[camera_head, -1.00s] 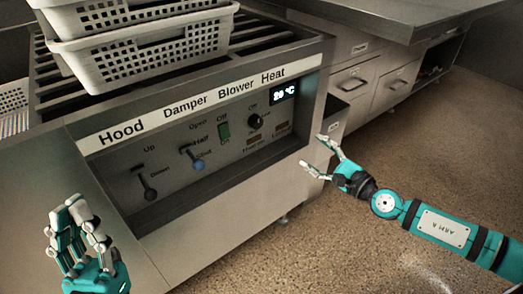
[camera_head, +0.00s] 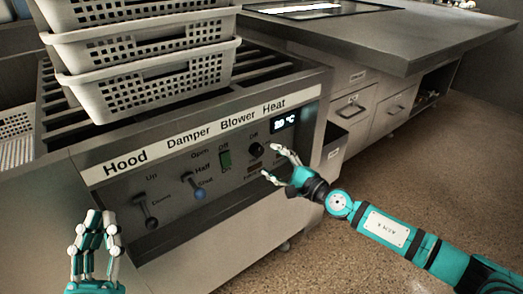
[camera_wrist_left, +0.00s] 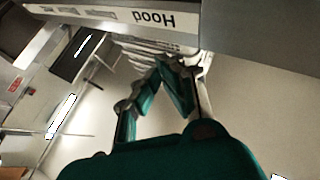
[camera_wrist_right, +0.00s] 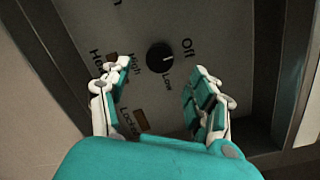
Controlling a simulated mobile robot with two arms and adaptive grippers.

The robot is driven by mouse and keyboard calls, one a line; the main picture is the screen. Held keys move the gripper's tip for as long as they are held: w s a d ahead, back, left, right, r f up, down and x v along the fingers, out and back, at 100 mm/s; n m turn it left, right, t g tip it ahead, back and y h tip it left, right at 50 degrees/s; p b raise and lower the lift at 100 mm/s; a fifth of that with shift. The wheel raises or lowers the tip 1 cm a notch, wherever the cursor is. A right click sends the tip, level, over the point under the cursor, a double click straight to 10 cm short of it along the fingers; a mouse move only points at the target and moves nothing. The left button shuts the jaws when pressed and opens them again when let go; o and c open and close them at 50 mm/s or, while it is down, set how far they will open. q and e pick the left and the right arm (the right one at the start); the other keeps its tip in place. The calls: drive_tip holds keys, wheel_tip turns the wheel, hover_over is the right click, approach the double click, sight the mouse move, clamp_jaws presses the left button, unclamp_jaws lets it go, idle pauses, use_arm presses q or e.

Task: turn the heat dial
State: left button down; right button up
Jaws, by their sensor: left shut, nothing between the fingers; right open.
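The heat dial (camera_head: 257,150) is a round black knob under the word Heat on the control panel (camera_head: 214,194). In the right wrist view the dial (camera_wrist_right: 160,58) sits between and beyond my fingertips, with a white mark on its face and the words Off, Low and High around it. My right gripper (camera_head: 268,161) is open, just right of the dial in the head view, and it also shows in the right wrist view (camera_wrist_right: 160,80). No contact with the dial shows. My left gripper (camera_head: 100,214) is shut and empty, in front of the panel's lower left.
A small display (camera_head: 285,121) is above right of the dial. Stacked white perforated baskets (camera_head: 150,72) stand on the slatted top. Open floor lies to the right.

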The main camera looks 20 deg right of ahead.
sight(260, 152)
drive_tip(key=x, duration=0.4)
drive_tip(key=shift+w+a, duration=0.1)
drive_tip(key=shift+w, duration=0.1)
use_arm(q)
drive_tip(key=shift+s+r+t, duration=0.3)
drive_tip(key=shift+r+t, duration=0.1)
use_arm(e)
drive_tip(key=shift+w+a, duration=0.25)
drive_tip(key=shift+w, duration=0.25)
